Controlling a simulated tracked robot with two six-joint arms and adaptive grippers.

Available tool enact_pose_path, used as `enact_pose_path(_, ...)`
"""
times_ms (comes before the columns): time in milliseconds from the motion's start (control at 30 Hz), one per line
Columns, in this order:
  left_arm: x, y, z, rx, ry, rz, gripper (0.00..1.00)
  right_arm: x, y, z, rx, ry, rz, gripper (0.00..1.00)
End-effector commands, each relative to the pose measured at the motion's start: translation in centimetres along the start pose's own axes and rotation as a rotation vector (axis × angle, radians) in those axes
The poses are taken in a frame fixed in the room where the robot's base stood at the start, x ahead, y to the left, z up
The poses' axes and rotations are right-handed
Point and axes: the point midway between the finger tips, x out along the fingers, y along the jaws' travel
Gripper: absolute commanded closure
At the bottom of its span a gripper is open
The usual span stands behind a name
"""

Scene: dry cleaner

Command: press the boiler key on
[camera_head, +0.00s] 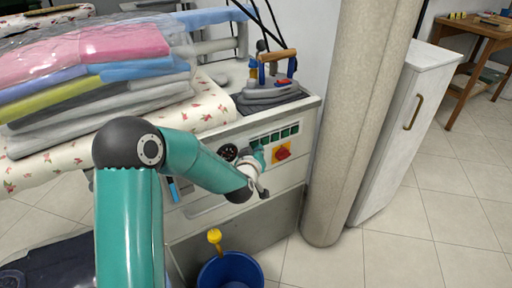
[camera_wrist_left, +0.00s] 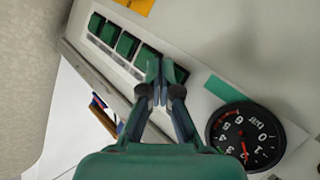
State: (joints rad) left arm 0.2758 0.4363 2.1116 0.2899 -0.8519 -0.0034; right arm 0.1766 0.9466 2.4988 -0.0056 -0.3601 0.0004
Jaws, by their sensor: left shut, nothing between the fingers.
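A row of green rocker keys (camera_head: 283,134) is set in a white strip on the front panel of the ironing station; no lettering on them is readable. In the left wrist view the row of keys (camera_wrist_left: 127,45) runs diagonally at the top. My left gripper (camera_head: 259,153) is at the panel, by the gauge end of the row. In the wrist view its shut, empty fingertips (camera_wrist_left: 160,72) overlap the end key (camera_wrist_left: 180,74) and partly hide it. I cannot tell whether they touch it or which way it is tilted.
A round pressure gauge (camera_head: 228,152) and a red knob (camera_head: 282,152) on a yellow plate flank the gripper. An iron (camera_head: 272,88) rests above on the station. Folded bagged clothes (camera_head: 90,60) lie left. A blue bucket (camera_head: 231,272) stands below; a thick column (camera_head: 355,120) rises right.

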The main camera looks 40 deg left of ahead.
Motion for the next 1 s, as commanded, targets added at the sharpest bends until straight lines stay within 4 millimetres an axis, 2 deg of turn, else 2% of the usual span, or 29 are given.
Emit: enact_pose_path(1000, -1.0, 0.7, 0.8, -0.001, -0.001, 0.001, 1.0, 0.7, 0.2, 0.0, 0.0, 0.0, 0.0, 0.69)
